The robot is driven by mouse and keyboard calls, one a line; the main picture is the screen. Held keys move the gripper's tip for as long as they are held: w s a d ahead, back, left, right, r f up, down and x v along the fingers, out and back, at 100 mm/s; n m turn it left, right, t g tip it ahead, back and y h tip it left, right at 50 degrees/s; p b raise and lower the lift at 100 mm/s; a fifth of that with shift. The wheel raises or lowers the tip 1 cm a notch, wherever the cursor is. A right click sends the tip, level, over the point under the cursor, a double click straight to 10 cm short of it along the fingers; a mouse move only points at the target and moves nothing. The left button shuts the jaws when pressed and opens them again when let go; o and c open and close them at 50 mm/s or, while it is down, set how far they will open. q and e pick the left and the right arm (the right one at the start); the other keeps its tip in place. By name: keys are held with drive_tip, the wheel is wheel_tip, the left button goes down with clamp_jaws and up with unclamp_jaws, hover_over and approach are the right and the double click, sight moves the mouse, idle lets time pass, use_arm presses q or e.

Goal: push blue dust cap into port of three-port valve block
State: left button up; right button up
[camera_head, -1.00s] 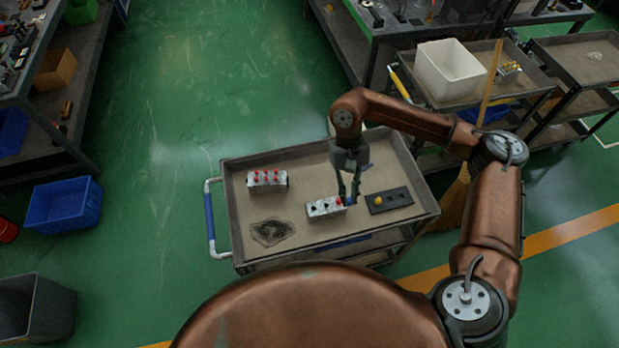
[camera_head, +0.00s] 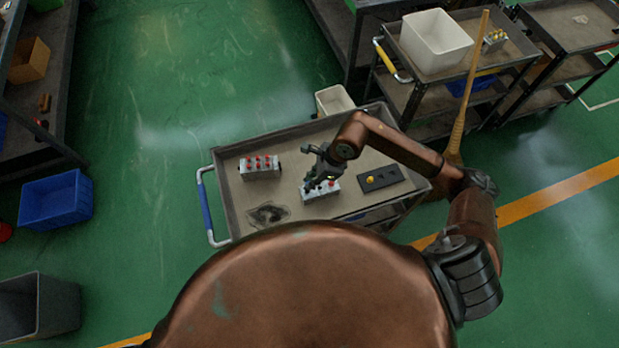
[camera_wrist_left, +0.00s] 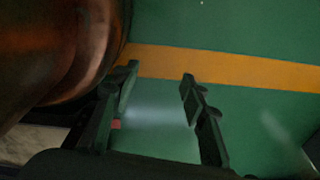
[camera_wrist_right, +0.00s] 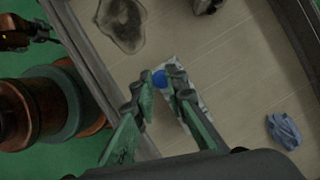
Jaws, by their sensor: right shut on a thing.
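My right gripper (camera_head: 313,186) is over the left part of a light grey valve block (camera_head: 322,194) on the cart; a red cap shows on the block. In the right wrist view my right gripper (camera_wrist_right: 160,78) is shut on the blue dust cap (camera_wrist_right: 159,80). The block (camera_wrist_right: 183,72) is partly hidden behind the fingers there. The cap appears over the block's end; I cannot tell whether it touches a port. My left gripper (camera_wrist_left: 160,78) is open and empty above the green floor, and does not show in the head view.
A second block (camera_head: 260,168) with several red caps stands at the left of the cart (camera_head: 290,140). A black plate (camera_head: 395,175) with a yellow cap (camera_head: 370,180) lies right of the work block. A dark stain marks the front left. A crumpled blue cloth (camera_wrist_right: 284,131) lies on the cart.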

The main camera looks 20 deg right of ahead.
drive_tip(key=shift+w+a+m+t, duration=0.15)
drive_tip(key=shift+m+t, duration=0.15)
drive_tip(key=shift+m, duration=0.4)
drive_tip(key=shift+w+m, duration=0.15)
drive_tip(key=shift+m, duration=0.35)
drive_tip(key=shift+m+t, duration=0.3)
drive_tip(key=shift+f+h, duration=0.3)
drive_tip(key=shift+h, duration=0.1)
drive_tip(key=shift+f, duration=0.2)
drive_tip(key=shift+f+b, duration=0.5)
drive_tip(key=shift+f, duration=0.05)
wheel_tip(320, 180, down, 2)
drive_tip(key=shift+b, duration=0.6)
drive_tip(key=shift+f+b, duration=0.4)
drive_tip(key=shift+f, duration=0.25)
use_arm(q)
drive_tip(key=f, duration=0.3)
drive_tip(key=shift+s, duration=0.4)
drive_tip(key=shift+s, duration=0.25)
drive_tip(key=shift+f+b, duration=0.3)
drive_tip(key=shift+b, duration=0.05)
use_arm(e)
drive_tip(key=shift+w, duration=0.1)
